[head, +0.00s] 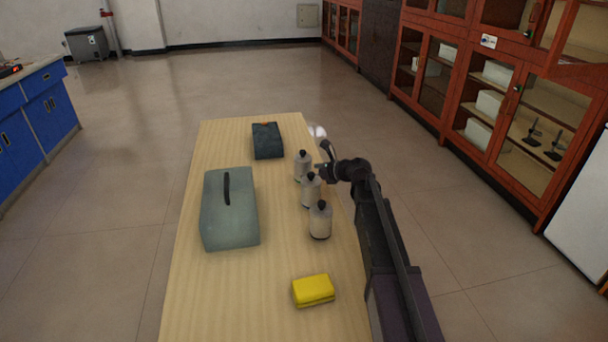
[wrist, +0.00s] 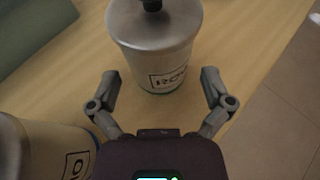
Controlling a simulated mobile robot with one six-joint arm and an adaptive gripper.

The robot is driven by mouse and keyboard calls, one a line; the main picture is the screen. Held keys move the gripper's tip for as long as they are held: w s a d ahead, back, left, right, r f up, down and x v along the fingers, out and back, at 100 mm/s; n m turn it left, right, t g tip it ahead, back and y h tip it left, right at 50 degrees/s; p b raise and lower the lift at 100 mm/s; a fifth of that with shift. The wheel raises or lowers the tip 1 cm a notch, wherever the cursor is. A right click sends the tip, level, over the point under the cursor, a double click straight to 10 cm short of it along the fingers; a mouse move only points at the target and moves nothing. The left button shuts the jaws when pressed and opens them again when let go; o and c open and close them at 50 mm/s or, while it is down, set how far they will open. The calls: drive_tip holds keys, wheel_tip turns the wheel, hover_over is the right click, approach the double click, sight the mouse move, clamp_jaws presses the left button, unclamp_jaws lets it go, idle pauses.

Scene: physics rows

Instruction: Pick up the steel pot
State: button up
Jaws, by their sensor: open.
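Three alike light metallic pots with black knobs stand upright in a row on the table: a far one (head: 302,167), a middle one (head: 311,191) and a near one (head: 320,221). My gripper (head: 322,167) is at the right of the row, by the far pot. In the wrist view my open gripper (wrist: 160,82) has one pot (wrist: 150,50) ahead between its fingers, with gaps on both sides and part of a dark label showing. Another pot (wrist: 40,150) is at lower left, cut off by the frame. I cannot tell which pot the task means.
The wooden table (head: 210,310) also carries a grey-green case (head: 228,215) with a black handle, a dark box (head: 267,141) and a yellow sponge (head: 313,290). A whitish round thing (head: 318,131) shows near the table's far right edge. The near left table area is clear.

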sight(309, 162)
drive_tip(key=shift+b+x, duration=0.55)
drive_tip(key=shift+x, duration=1.15)
drive_tip(key=shift+s+f, duration=0.1)
drive_tip(key=shift+f, duration=0.05)
drive_tip(key=c, duration=1.1)
drive_tip(key=shift+c, duration=0.2)
wheel_tip(309, 162, up, 4)
drive_tip(key=p, duration=0.4)
drive_tip(key=s+d, duration=0.3)
drive_tip(key=d, duration=0.4)
drive_tip(key=s+d+p, duration=0.1)
drive_tip(key=s+d, duration=0.2)
drive_tip(key=d, duration=0.4)
drive_tip(key=shift+s+d+r, duration=0.3)
drive_tip(key=shift+s+r, duration=0.1)
drive_tip(key=shift+r, duration=0.1)
